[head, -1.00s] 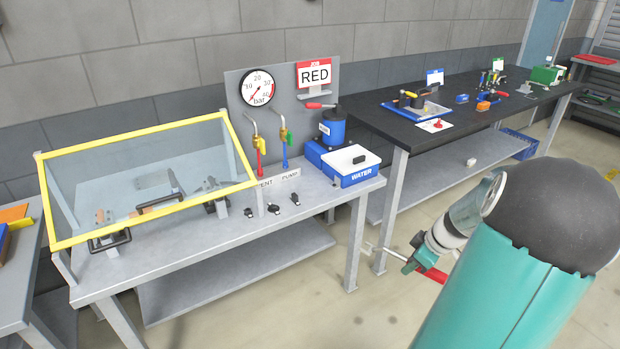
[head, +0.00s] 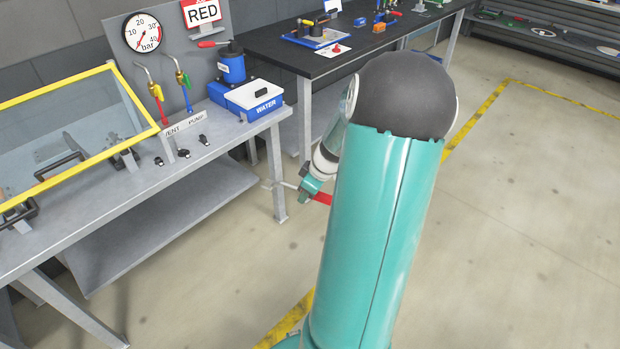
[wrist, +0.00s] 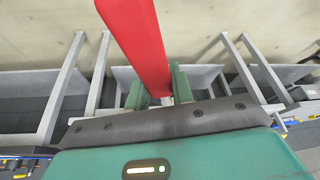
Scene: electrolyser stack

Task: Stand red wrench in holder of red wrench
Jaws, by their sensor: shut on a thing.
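My gripper (head: 308,189) is in front of the right end of the grey bench in the head view. It is shut on the red wrench (wrist: 138,42), which shows as a broad red bar between the green fingers in the wrist view. In the head view the red handle (head: 322,198) sticks out to the right of the gripper, partly hidden by my arm. A thin metal end (head: 285,184) points left, near the bench leg.
The grey bench (head: 205,165) carries a yellow-framed clear guard (head: 70,105), a gauge (head: 143,32) and a blue WATER box (head: 255,98). A black-topped table (head: 285,50) stands behind. Open floor with yellow lines (head: 485,115) lies to the right.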

